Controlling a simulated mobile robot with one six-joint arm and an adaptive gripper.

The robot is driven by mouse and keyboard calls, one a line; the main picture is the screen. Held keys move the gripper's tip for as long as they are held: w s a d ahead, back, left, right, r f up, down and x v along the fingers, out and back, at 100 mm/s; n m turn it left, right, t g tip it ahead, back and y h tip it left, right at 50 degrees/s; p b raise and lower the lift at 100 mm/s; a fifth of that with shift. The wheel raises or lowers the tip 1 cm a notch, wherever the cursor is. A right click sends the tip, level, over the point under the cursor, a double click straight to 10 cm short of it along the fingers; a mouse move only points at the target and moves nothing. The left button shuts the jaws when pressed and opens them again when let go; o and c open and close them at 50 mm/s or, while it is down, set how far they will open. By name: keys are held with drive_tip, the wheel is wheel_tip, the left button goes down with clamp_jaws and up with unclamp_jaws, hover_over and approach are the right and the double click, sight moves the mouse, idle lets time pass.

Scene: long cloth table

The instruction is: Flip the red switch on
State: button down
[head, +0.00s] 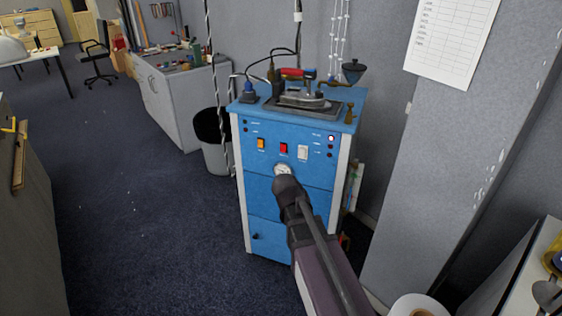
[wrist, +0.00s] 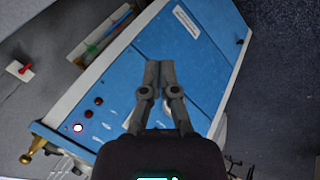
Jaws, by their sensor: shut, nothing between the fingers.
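The red switch (head: 283,148) sits on the upper front panel of a blue cabinet (head: 262,192), between an orange switch (head: 261,144) and a white switch (head: 303,152). Whether it is on or off is too small to tell. My gripper (head: 279,184) is in front of the cabinet, below the red switch and just under a round gauge (head: 283,169). In the wrist view my gripper (wrist: 160,66) is shut and empty, its fingertips over the blue front. I cannot make out the red switch there; my gripper may hide it. Contact with the panel cannot be judged.
A steam iron (head: 304,98) rests on top of the cabinet. An indicator (head: 331,138) glows at the panel's right; it also shows in the wrist view (wrist: 78,128). A waste bin (head: 214,150) stands left of the cabinet, a wall close on its right. Open carpet lies front left.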

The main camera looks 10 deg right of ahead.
sight(283, 152)
drive_tip(key=w+a+r+n+t+h+b, duration=0.1)
drive_tip(key=w+a+n+t+b, duration=0.3)
drive_tip(key=w, duration=0.5)
drive_tip(key=w+a+r+n+t+h+b, duration=0.1)
drive_tip(key=w+a+n+t+b, duration=0.4)
drive_tip(key=w, duration=0.5)
drive_tip(key=shift+a+r+t+h+b, duration=0.15)
drive_tip(key=shift+a+t+h+b, duration=0.15)
drive_tip(key=shift+a+t+b, duration=0.45)
drive_tip(key=shift+w+p, duration=0.15)
drive_tip(key=shift+p, duration=0.15)
drive_tip(key=b+x, duration=0.1)
drive_tip(key=x, duration=1.2)
drive_tip(key=shift+w+d+f+b, duration=0.2)
drive_tip(key=shift+w+f+b, duration=0.05)
drive_tip(key=shift+b, duration=0.1)
drive_tip(key=shift+w+d+f, duration=0.1)
drive_tip(key=shift+w, duration=0.2)
drive_tip(key=shift+s, duration=0.1)
